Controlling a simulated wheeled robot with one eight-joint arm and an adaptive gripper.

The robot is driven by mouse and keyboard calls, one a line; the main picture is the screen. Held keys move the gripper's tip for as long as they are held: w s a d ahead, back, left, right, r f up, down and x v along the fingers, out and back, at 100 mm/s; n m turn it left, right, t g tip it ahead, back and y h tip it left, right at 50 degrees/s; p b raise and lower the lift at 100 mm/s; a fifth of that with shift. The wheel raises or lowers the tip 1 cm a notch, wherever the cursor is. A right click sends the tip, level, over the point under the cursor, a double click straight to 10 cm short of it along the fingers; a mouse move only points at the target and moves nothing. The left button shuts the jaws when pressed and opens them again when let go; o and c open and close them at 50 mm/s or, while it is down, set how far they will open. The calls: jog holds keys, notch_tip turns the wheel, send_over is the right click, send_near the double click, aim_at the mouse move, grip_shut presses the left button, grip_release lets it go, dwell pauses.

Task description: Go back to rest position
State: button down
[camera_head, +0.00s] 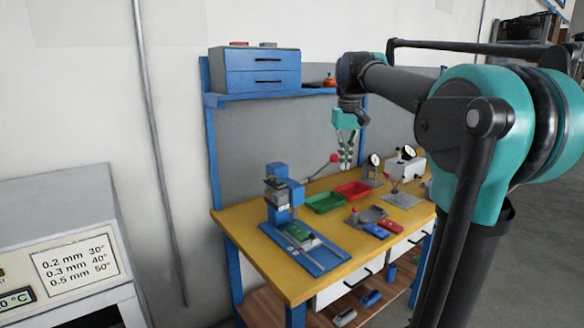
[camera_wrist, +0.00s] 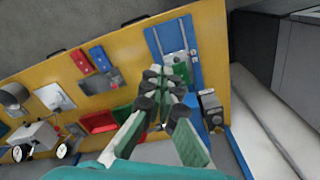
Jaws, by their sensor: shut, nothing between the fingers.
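My gripper (camera_head: 346,165) hangs from the arm above the back part of the yellow workbench (camera_head: 270,241) in the head view. It is shut and empty, pointing down. In the wrist view my gripper (camera_wrist: 156,76) fills the middle, its dark-padded fingertips close together, with the bench below it. The gripper is above and apart from the things on the bench. The fingers hide part of the bench top and part of the press.
A blue press (camera_head: 278,190) with a red-knobbed lever stands on the bench's left. Green (camera_head: 325,203) and red (camera_head: 352,190) trays lie behind, with dial gauges (camera_head: 375,160) to the right. A blue shelf (camera_head: 270,98) carries a drawer box (camera_head: 256,70). A grey machine (camera_head: 60,225) stands at left.

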jog(key=s+d+f+t, duration=0.1)
jog(key=s+f, duration=0.6)
jog(key=f, duration=0.4)
jog(key=s+d+f+t, duration=0.1)
jog(key=s+f, duration=0.6)
jog(key=f, duration=0.5)
jog(key=s+d+f+m+t, duration=0.1)
jog(key=s+f, duration=0.6)
jog(key=f, duration=0.5)
jog(key=shift+s+d+t, duration=0.3)
jog(key=shift+d+t, duration=0.05)
jog(key=shift+t, duration=0.05)
jog(key=shift+r, duration=0.1)
